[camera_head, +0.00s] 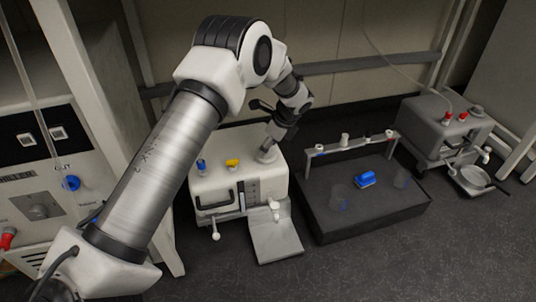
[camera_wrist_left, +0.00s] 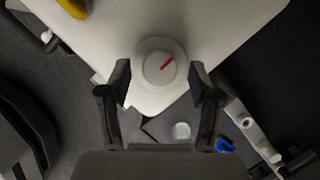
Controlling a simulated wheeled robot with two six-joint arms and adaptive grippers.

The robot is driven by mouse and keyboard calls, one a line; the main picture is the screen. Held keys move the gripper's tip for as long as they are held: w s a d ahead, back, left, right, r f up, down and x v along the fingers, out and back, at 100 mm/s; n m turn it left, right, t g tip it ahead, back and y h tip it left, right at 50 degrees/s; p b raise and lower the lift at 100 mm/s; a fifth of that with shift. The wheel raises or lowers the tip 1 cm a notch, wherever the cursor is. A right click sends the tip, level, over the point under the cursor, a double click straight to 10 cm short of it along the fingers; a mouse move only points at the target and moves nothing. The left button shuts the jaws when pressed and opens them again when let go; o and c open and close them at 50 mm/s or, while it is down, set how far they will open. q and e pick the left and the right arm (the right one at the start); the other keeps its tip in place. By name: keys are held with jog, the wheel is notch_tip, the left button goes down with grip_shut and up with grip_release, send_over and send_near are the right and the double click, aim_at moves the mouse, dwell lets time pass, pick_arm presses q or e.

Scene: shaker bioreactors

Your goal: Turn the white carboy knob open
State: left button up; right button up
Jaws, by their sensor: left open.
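The white carboy (camera_head: 215,187) stands on the dark bench at centre. Its round white knob (camera_wrist_left: 161,63) has a red line pointing up and to the right in the left wrist view. In the head view the knob (camera_head: 267,155) shows partly below my gripper at the carboy's top right. My left gripper (camera_head: 275,132) points down over it. In the left wrist view the open fingers (camera_wrist_left: 160,82) stand on either side of the knob's lower part, with a gap on each side. Contact is not visible. My right gripper is out of view.
A blue cap (camera_head: 201,164) and a yellow cap (camera_head: 232,164) sit on the carboy. A grey drip tray (camera_head: 275,240) lies in front. To the right are a black tray (camera_head: 345,222) with a blue object (camera_head: 366,179) and a grey carboy (camera_head: 425,125).

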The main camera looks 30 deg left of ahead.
pick_arm(q)
jog(key=shift+a+f, duration=0.15)
jog(key=shift+f, duration=0.35)
jog(key=shift+r, duration=0.1)
